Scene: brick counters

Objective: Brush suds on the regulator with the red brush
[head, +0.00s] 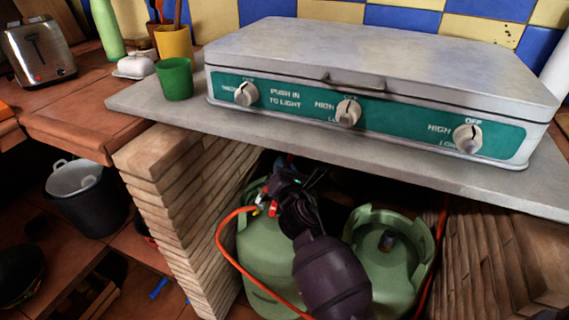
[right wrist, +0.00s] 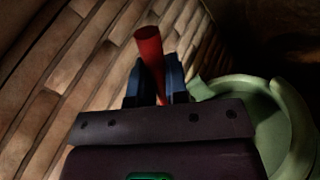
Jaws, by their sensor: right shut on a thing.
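My right gripper (head: 275,198) is over the top of the left green gas bottle (head: 262,258), under the counter. In the right wrist view the gripper (right wrist: 153,84) is shut on the red brush (right wrist: 149,47), whose red handle shows between the dark blue fingers. The brush's bristles cannot be made out. The regulator seems to be at the hose end on the left bottle, close to the gripper; it is small and partly hidden, so I cannot tell whether the brush touches it. My left gripper is not in view.
A stove (head: 370,70) stands on the grey counter slab (head: 140,102) above, with a green cup (head: 175,79) beside it. A brick pillar (head: 180,205) is left of the bottles. An orange hose (head: 232,257) loops in front. A second green bottle (head: 395,265) stands right.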

